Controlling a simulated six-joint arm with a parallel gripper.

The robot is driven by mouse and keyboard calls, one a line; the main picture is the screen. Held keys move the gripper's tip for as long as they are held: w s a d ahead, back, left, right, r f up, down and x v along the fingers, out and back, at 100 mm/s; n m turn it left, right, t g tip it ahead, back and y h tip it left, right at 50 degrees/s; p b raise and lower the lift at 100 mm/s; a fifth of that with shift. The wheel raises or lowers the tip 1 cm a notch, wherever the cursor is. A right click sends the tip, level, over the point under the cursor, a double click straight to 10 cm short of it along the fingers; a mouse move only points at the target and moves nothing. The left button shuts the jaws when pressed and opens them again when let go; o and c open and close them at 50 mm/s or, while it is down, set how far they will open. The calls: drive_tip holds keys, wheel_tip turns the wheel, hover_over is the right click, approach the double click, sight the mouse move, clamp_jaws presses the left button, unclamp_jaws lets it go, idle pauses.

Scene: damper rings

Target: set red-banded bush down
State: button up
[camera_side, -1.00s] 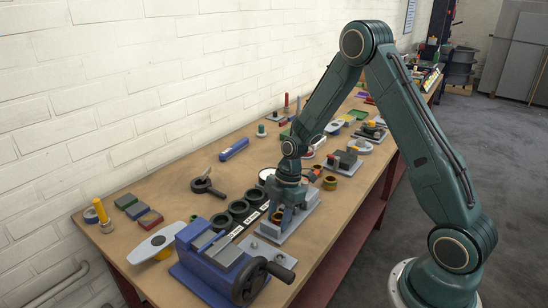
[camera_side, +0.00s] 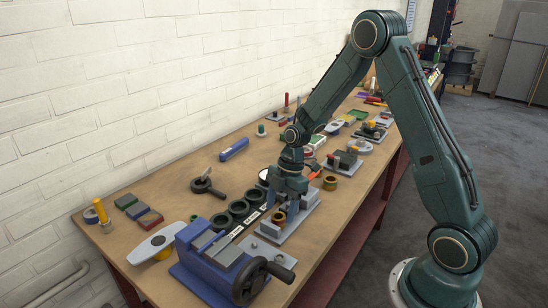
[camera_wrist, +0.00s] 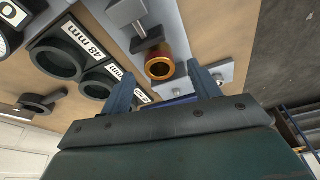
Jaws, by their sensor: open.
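The red-banded bush (camera_wrist: 159,66) is a copper-coloured ring with a dark bore and a reddish band. It stands on a light grey fixture plate (camera_wrist: 180,22), beside a grey clamp-like part. It also shows in the side view (camera_side: 279,217), low on the plate beneath my gripper. My gripper (camera_side: 287,203) is open and empty above it. In the wrist view, its two blue fingers (camera_wrist: 158,72) are apart, one on each side of the bush, with clear gaps. The fingers do not appear to touch the bush.
A row of dark ring holders (camera_side: 239,208) with white size labels runs left of the plate. A blue vise (camera_side: 215,258) stands at the front.

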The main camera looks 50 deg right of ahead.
drive_tip(key=v, duration=1)
drive_tip(key=shift+r, duration=0.3)
drive_tip(key=shift+d, duration=0.1)
clamp_jaws()
idle(1.2)
drive_tip(key=s+a+r+m+t+h, duration=0.2)
drive_tip(key=s+a+r+m, duration=0.5)
drive_tip(key=s+r, duration=0.3)
drive_tip(key=s+a+r+m+t+h, duration=0.1)
drive_tip(key=s+a+r+m+t, duration=0.1)
drive_tip(key=s+m, duration=0.6)
drive_tip(key=shift+s+r+m+t, duration=0.45)
drive_tip(key=shift+s+r, duration=0.75)
drive_tip(key=shift+s, duration=0.8)
drive_tip(key=shift+a, duration=0.15)
